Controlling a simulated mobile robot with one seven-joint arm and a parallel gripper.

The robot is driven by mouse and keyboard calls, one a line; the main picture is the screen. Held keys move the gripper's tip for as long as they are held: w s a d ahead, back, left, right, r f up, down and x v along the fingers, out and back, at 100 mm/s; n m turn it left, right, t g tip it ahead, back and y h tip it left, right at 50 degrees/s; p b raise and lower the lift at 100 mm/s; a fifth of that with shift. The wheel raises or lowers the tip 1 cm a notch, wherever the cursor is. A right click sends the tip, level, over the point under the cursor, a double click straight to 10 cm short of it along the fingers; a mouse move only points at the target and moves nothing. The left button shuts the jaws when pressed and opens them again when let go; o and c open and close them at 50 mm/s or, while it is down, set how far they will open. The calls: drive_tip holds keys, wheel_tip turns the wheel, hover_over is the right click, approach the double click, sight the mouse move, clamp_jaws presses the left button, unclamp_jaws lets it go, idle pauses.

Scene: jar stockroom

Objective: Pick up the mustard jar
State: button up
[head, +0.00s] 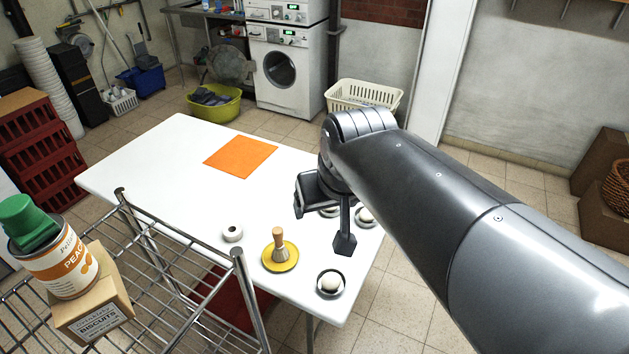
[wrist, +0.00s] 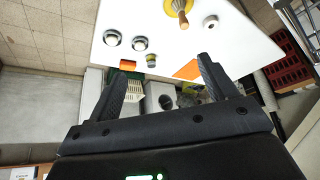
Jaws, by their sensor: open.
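A small jar-like object (wrist: 151,60) with a yellowish side and a darker part stands near the table edge in the wrist view. It may be the mustard jar, but it is too small to read a label. I cannot make it out in the head view, where my arm covers that part of the table. My gripper (head: 322,225) is open and empty above the right part of the white table (head: 150,165). In the wrist view, the open fingers of my gripper (wrist: 164,68) spread on either side of the jar-like object, apart from it.
A yellow plate (head: 291,261) holds a brush (head: 279,243), beside a white ring-shaped roll (head: 232,233). Dark-rimmed bowls stand at right, one (head: 330,283) near the corner. An orange block (wrist: 127,65) is left of the jar-like object. An orange mat (head: 240,157) lies on clear tabletop.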

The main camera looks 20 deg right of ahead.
drive_tip(key=w+d+f+g, duration=0.1)
drive_tip(key=w+d+f, duration=0.1)
drive_tip(key=w, duration=1.1)
drive_tip(key=w+d+f, duration=0.2)
drive_tip(key=w+d, duration=0.1)
drive_tip(key=w, duration=1)
drive_tip(key=shift+m+g, duration=0.5)
drive_tip(key=w+d+f, duration=0.2)
drive_tip(key=w+f, duration=0.4)
drive_tip(key=f, duration=0.1)
drive_tip(key=w+d+f, duration=0.2)
drive_tip(key=w+f, duration=0.4)
drive_tip(key=f, duration=0.1)
drive_tip(key=w+d+f, duration=0.2)
drive_tip(key=w+f, duration=0.4)
drive_tip(key=f, duration=0.1)
drive_tip(key=shift+d, duration=0.25)
drive_tip(key=x, duration=0.6)
drive_tip(key=shift+d+f, duration=0.1)
drive_tip(key=shift+d, duration=0.05)
drive_tip(key=shift+s+d+x, duration=0.1)
drive_tip(key=shift+d+x, duration=0.05)
drive_tip(key=shift+x, duration=1.2)
drive_tip(key=shift+s+d+x, duration=0.1)
drive_tip(key=shift+x, duration=1.25)
drive_tip(key=c, duration=1.2)
